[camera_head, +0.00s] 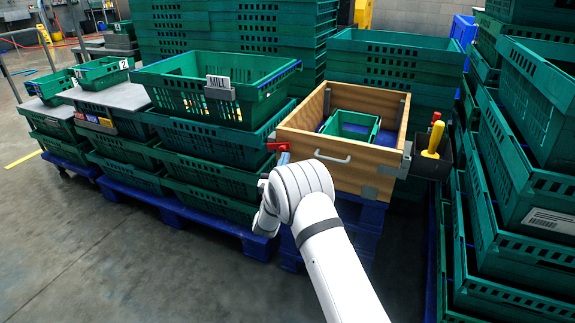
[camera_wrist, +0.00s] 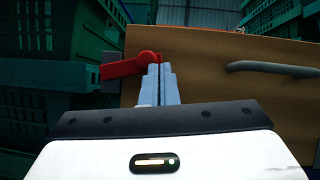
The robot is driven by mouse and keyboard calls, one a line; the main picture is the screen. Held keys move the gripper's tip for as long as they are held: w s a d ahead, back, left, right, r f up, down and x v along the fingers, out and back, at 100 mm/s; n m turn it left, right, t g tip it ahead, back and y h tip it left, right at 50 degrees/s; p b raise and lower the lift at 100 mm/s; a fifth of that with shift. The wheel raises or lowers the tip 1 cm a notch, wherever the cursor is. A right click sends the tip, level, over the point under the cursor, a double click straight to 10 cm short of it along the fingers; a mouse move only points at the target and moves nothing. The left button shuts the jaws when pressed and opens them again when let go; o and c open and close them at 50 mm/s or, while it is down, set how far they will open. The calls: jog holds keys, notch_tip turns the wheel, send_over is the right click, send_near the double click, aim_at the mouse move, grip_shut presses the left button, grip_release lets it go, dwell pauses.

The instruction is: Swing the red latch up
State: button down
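The red latch (camera_head: 278,146) is on the left front corner of a wooden box (camera_head: 315,141). In the wrist view the red latch (camera_wrist: 124,67) has its round pivot at the right, and its lever points left, tilted slightly down. My gripper (camera_head: 284,157) is at the box corner just below the latch. In the wrist view my gripper (camera_wrist: 160,66) has its two blue-grey fingers close together, with nothing clearly between them. The fingertips overlap the lower right of the pivot in the picture; I cannot tell whether they touch it.
A grey handle (camera_wrist: 272,68) is on the box front, right of my fingers. A small green crate (camera_head: 351,125) sits inside the box. A green crate marked MILL (camera_head: 215,85) stands at the left. A black holder (camera_head: 431,164) with yellow- and red-handled tools hangs at the right.

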jog(key=shift+w+a+r+p, duration=0.1)
jog(key=shift+a+r+p, duration=0.15)
jog(key=shift+r, duration=0.85)
jog(key=shift+a+r+p, duration=0.2)
jog(key=shift+r, duration=0.9)
jog(key=shift+d+f, duration=0.1)
jog(key=shift+d, duration=0.05)
jog(key=p, duration=0.1)
send_near(282, 149)
jog(key=s+d+r, duration=0.1)
jog(key=s+d, duration=0.4)
jog(key=d, duration=0.1)
jog(key=shift+s, duration=0.25)
